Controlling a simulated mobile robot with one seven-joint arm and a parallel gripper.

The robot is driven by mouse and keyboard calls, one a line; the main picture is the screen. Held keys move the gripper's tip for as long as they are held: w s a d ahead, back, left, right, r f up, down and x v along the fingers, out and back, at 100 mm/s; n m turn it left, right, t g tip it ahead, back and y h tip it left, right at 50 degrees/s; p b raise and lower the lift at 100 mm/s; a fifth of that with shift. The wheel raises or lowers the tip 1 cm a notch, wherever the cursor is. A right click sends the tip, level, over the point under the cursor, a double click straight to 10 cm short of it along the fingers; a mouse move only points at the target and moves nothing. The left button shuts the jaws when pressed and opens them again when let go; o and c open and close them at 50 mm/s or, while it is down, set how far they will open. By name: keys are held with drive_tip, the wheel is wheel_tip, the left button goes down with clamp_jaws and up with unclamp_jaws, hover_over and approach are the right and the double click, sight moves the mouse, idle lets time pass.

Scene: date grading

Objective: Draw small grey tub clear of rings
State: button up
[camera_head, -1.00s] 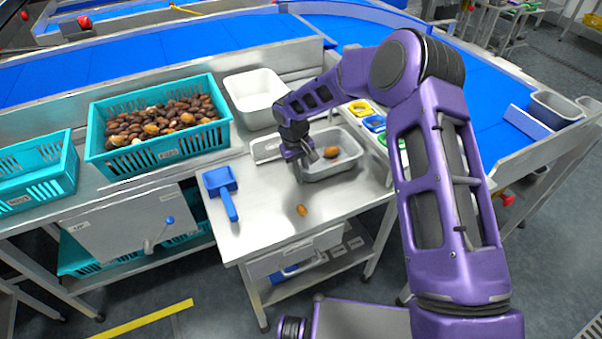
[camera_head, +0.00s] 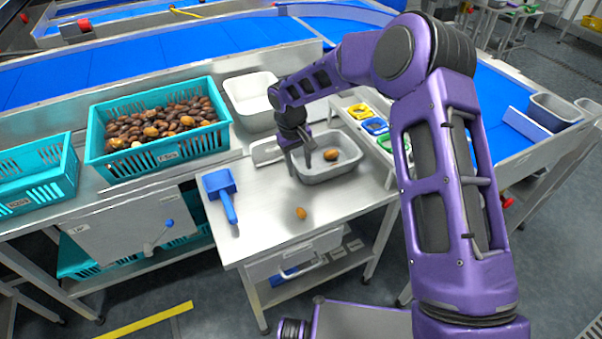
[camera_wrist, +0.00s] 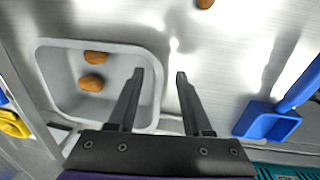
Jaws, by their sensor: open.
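The small grey tub (camera_head: 345,171) sits on the steel table, with a brown date (camera_head: 331,154) visible inside. In the wrist view the tub (camera_wrist: 60,97) holds two dates (camera_wrist: 92,82). The coloured rings, yellow (camera_head: 361,109), blue (camera_head: 375,124) and green (camera_head: 385,142), lie on a pale board just right of the tub. My gripper (camera_head: 300,169) is open at the tub's left side. In the wrist view its fingers (camera_wrist: 160,74) straddle the tub's near wall, one over the inside and one outside. Contact with the wall cannot be told.
A loose date (camera_head: 301,213) and a blue scoop (camera_head: 220,183) lie on the table in front and left. A white tub (camera_head: 238,104) stands behind. A teal crate of dates (camera_head: 160,164) is at left. The table's front middle is mostly clear.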

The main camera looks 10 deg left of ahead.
wheel_tip(320, 180, up, 13)
drive_tip(key=s+a, duration=0.1)
drive_tip(key=shift+a+f+p, duration=0.15)
drive_tip(key=shift+f+p, duration=0.05)
drive_tip(key=shift+p, duration=0.1)
